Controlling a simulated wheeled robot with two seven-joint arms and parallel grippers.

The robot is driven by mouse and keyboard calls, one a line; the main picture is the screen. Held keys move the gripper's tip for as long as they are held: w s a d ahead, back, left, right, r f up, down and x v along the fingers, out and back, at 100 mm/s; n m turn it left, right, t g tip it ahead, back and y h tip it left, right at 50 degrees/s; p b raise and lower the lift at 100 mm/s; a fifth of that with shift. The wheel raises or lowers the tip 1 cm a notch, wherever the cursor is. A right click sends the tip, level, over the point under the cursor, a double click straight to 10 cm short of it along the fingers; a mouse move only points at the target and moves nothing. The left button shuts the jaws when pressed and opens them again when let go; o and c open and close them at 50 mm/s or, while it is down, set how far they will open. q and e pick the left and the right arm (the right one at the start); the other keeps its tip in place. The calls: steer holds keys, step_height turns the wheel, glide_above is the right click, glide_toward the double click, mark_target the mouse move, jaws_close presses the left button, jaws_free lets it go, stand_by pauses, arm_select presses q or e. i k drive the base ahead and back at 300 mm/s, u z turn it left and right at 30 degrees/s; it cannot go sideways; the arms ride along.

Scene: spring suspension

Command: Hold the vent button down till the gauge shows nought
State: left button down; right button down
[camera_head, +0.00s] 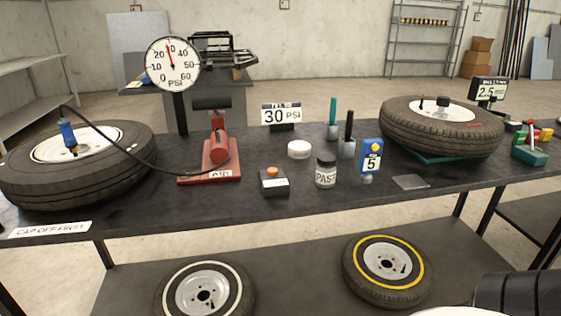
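The round gauge (172,65) stands on a black post at the back left of the bench. Its red needle points almost straight up, at or just under 30 PSI. A small dark box with an orange button (272,171) sits mid-bench; its label is too small to read, so I cannot tell if it is the vent button. A red pump (215,158) marked AIR is left of it. A dark hose (118,146) runs from it towards the left tyre (85,180), where a blue fitting (68,134) stands at the hub. Neither gripper shows.
Another tyre (441,127) lies at the right, near a display (489,89). The bench front (200,207) is mostly clear.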

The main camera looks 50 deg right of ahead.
mark_target(272, 171)
steer(key=z, duration=0.4)
steer(key=i, duration=0.45)
steer(key=z, duration=0.35)
